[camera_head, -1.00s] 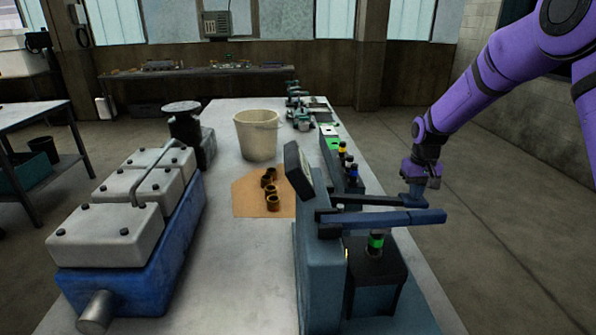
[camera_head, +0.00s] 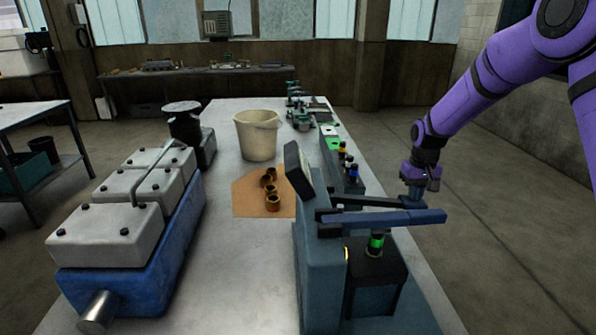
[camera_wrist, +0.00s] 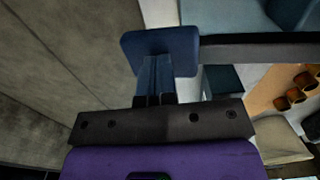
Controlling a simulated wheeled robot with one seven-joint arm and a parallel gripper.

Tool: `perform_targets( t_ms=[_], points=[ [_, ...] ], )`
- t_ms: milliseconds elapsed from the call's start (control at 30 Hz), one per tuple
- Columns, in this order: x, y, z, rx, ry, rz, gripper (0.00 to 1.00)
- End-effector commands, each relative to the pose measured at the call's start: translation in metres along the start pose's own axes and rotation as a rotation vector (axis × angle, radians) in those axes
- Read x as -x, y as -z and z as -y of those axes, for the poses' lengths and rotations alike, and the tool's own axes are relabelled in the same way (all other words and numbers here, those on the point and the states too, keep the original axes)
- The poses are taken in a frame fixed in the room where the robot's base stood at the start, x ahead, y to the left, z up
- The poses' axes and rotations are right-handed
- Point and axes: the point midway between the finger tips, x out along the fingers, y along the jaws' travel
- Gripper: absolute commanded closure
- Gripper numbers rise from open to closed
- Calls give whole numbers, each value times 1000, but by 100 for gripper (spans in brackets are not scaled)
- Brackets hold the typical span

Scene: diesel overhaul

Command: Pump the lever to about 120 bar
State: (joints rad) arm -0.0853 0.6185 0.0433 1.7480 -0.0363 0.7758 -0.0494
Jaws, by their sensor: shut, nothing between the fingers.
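The test pump (camera_head: 318,275) is a blue-grey stand at the front right of the bench. A blue lever bar (camera_head: 395,217) reaches out to the right from it, roughly level, with a thinner dark bar (camera_head: 365,201) just behind. My gripper (camera_head: 413,201) points down at the outer end of these bars, beyond the bench edge. In the wrist view my shut fingers (camera_wrist: 155,82) reach a blue pad (camera_wrist: 158,42) at the end of a dark bar (camera_wrist: 255,50); firm contact is hard to tell. The gauge (camera_head: 298,168) is edge-on, so its reading is hidden.
An injector with a green band (camera_head: 376,243) stands in a dark block (camera_head: 377,280) under the lever. A blue engine with grey covers (camera_head: 130,250) fills the left. The floor at right is clear.

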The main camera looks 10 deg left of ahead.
Motion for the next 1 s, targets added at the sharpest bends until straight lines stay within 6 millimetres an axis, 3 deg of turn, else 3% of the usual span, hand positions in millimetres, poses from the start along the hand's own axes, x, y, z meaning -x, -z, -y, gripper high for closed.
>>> perform_targets(
  t_ms=[533,1000],
  points=[
    [55,0,-5,0,0,-2,100],
    [61,0,-5,1,0,0,100]
  ],
)
